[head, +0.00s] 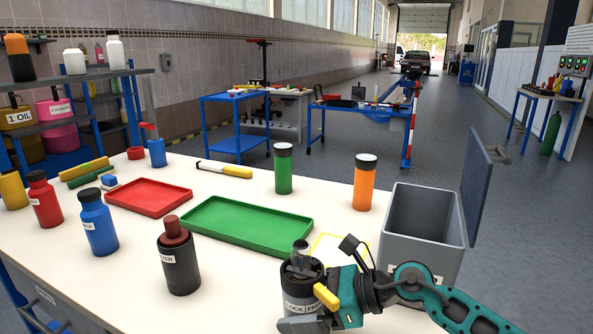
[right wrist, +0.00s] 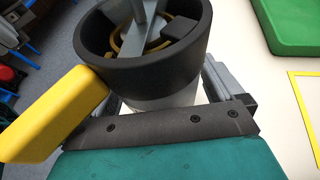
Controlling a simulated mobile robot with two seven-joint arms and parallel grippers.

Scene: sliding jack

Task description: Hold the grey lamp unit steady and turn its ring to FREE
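The grey lamp unit (head: 294,290) stands upright at the front edge of the table in the head view. Its black ring (head: 292,268) is on top, with a yellow lever (head: 327,297) sticking out in front. A label below reads LOCK and FREE; the lever is beside the FREE side. In the right wrist view the ring (right wrist: 185,62) and lever (right wrist: 50,115) are close up. My right gripper (head: 318,318) has its fingers on either side of the unit's body below the ring, and appears closed on it. The far finger is largely hidden. My left gripper is not in view.
A grey open bin (head: 425,235) stands right of the unit, close to my right arm. A green tray (head: 245,226) lies behind, and a dark red-topped bottle (head: 180,263) stands left. Orange (head: 364,185) and green (head: 283,172) bottles stand farther back. A yellow outline (head: 340,245) marks the table.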

